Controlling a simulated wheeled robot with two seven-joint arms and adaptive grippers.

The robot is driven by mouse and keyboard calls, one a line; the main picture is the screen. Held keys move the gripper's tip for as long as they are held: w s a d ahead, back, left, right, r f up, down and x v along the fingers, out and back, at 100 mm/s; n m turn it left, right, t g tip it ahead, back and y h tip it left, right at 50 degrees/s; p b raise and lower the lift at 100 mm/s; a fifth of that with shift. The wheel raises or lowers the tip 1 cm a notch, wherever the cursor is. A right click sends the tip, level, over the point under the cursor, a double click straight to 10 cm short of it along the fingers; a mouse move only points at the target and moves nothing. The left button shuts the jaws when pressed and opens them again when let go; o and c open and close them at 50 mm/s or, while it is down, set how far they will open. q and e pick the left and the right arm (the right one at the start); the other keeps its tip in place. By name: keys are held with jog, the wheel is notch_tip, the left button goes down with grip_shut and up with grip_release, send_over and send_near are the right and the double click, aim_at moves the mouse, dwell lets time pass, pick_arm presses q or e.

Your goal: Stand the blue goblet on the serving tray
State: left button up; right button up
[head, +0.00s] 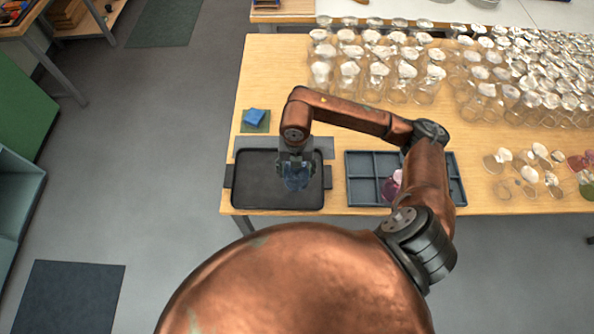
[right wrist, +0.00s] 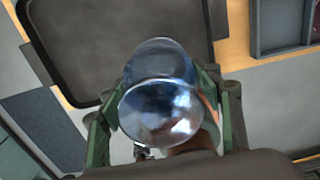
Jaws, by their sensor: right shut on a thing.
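The blue goblet (head: 296,181) is of clear blue glass and is held by my right gripper (head: 297,168) over the black serving tray (head: 255,180). In the right wrist view the goblet (right wrist: 160,105) sits between the two green-sided fingers, which are shut on it. The tray (right wrist: 110,40) shows beyond it. The gripper points down, and I cannot tell whether the goblet's lower end touches the tray. My left gripper is not in view.
A grey divided crate (head: 362,178) with a purple-pink glass (head: 389,188) stands right of the tray. Many clear glasses (head: 380,72) crowd the back and right of the wooden table (head: 262,72).

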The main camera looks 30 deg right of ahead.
jog(key=shift+w+d+f, duration=0.5)
jog(key=shift+w+f, duration=0.1)
jog(key=shift+f, duration=0.9)
jog(key=shift+w+d+f, duration=0.5)
jog(key=shift+w+f, duration=0.15)
jog(key=shift+f, duration=0.8)
jog(key=shift+w+d+f, duration=0.5)
jog(key=shift+w+f, duration=0.1)
jog(key=shift+f, duration=0.9)
jog(key=shift+f, duration=0.1)
jog(key=o, duration=1.4)
notch_tip(320, 180, up, 12)
jog(key=shift+r, duration=0.15)
